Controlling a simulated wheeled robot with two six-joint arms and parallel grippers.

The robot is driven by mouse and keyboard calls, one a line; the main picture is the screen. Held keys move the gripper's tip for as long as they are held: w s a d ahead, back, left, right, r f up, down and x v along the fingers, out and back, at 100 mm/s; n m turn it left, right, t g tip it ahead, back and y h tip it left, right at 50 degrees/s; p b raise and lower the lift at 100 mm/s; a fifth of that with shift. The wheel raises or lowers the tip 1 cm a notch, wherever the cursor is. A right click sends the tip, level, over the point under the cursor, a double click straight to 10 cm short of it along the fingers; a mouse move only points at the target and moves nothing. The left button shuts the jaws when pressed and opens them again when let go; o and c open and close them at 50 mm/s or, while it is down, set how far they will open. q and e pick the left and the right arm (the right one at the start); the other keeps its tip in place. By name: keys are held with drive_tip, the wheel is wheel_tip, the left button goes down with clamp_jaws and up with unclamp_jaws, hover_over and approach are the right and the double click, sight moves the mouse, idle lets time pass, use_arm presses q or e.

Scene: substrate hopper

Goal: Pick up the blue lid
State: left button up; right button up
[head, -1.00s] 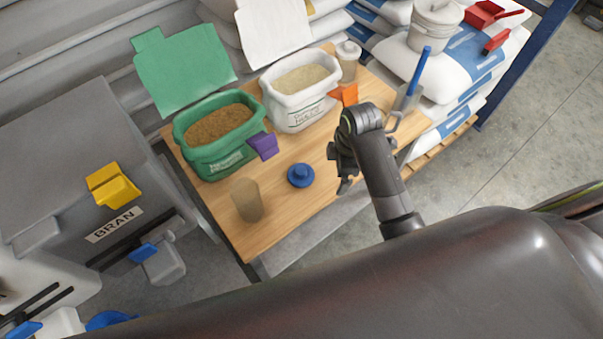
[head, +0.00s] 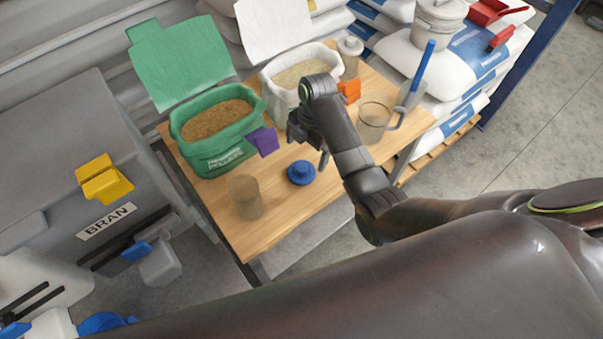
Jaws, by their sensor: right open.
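The blue lid (head: 301,173) is a small round cap with a raised knob. It lies on the wooden table, right of a translucent brownish cup (head: 246,197). My right gripper (head: 308,146) is open and empty, above and just behind the lid in the head view, with a fingertip close to the lid's upper right. I cannot tell whether it touches; it looks apart. My left gripper is not in view.
A green bag of pellets (head: 222,161) with a purple scoop (head: 263,141) stands left on the table (head: 275,210). A white bag (head: 280,100), an orange scoop (head: 349,90), a lidded jar (head: 350,50) and a clear jug (head: 374,122) stand behind and right.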

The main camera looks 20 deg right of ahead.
sight(302, 167)
drive_tip(key=f, duration=0.3)
drive_tip(key=a+f, duration=0.1)
drive_tip(key=f, duration=0.5)
drive_tip(key=shift+s+a, duration=0.15)
drive_tip(key=shift+a, duration=0.05)
drive_tip(key=shift+c, duration=0.5)
drive_tip(key=c, duration=0.9)
